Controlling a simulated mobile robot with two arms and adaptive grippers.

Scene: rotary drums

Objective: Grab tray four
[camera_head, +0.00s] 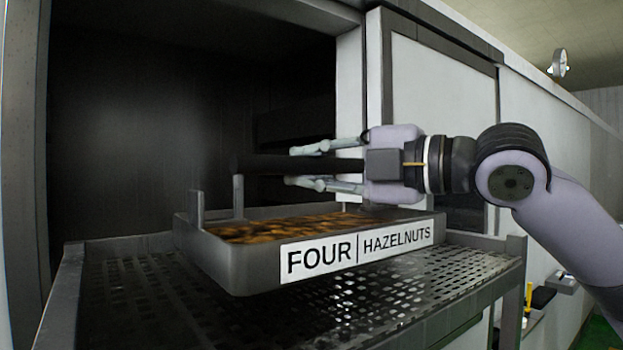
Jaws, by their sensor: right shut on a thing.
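Tray four (215,258) is a grey metal tray with a white label reading "FOUR | HAZELNUTS". Brown nuts (285,228) lie in it. It is over a perforated metal shelf (400,290); I cannot tell whether it touches the shelf or is slightly raised. A dark handle bar (262,165) runs above the tray on an upright post. My right gripper (305,166) comes in from the right, with one finger above the bar and one below, shut on this handle. My left gripper is not in view.
A dark open compartment (150,120) lies behind the tray. A grey frame post (350,90) and white cabinet wall (430,90) stand behind my right arm. The shelf has an upright corner at its right end. Small items, one yellow (528,297), show at lower right.

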